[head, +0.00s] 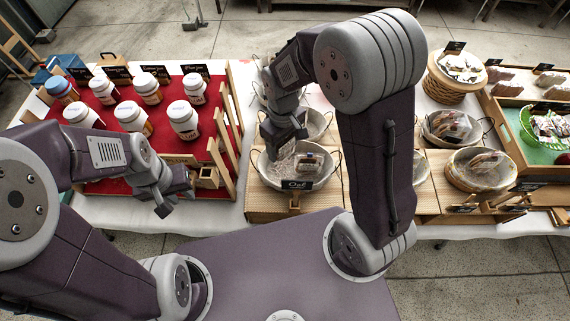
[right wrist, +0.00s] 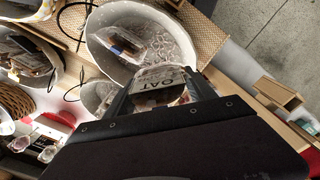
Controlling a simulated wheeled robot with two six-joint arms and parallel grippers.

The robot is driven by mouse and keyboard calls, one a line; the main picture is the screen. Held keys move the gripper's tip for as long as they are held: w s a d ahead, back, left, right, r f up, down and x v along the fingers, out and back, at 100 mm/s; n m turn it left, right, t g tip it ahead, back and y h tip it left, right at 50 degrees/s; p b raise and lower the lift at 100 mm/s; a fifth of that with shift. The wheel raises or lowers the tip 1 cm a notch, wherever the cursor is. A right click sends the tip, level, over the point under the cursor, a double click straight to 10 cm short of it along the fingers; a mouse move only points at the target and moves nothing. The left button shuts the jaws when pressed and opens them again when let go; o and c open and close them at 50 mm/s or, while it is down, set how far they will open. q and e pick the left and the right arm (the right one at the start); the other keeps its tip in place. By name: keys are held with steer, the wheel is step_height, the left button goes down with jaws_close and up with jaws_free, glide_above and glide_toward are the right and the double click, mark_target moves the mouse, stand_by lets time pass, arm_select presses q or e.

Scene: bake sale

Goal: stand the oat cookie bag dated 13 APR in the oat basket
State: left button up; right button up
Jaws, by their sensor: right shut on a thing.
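My right gripper (right wrist: 165,95) is shut on a clear bag (right wrist: 160,85) whose label reads OAT; its date is not legible. In the head view my right gripper (head: 285,137) is over the oat basket (head: 262,180), a light bowl-shaped basket with a dark Oat sign (head: 297,185) in front. The basket also shows in the right wrist view (right wrist: 181,48), just beyond the held bag. Another bag (right wrist: 122,42) is in it. I cannot tell whether the held bag touches the basket. My left gripper (head: 172,193) is open and empty near the front of the red jar display.
Jars stand on the red display (head: 100,187) at left. More baskets (head: 450,128) with bags stand at right, near a green bowl (head: 548,128). A wooden stand (head: 207,178) is left of the oat basket.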

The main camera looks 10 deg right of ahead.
mark_target(283, 157)
steer(key=f, duration=0.5)
steer(key=shift+w+a+f, duration=0.2)
steer(key=shift+w, duration=0.05)
steer(key=shift+s+d+f, duration=0.1)
steer(key=shift+s+f, duration=0.2)
steer(key=f, duration=0.4)
steer(key=shift+w+f, duration=0.25)
steer(key=shift+s, duration=0.1)
steer(key=shift+f, duration=0.1)
steer(key=o, duration=0.6)
steer(key=shift+o, duration=0.2)
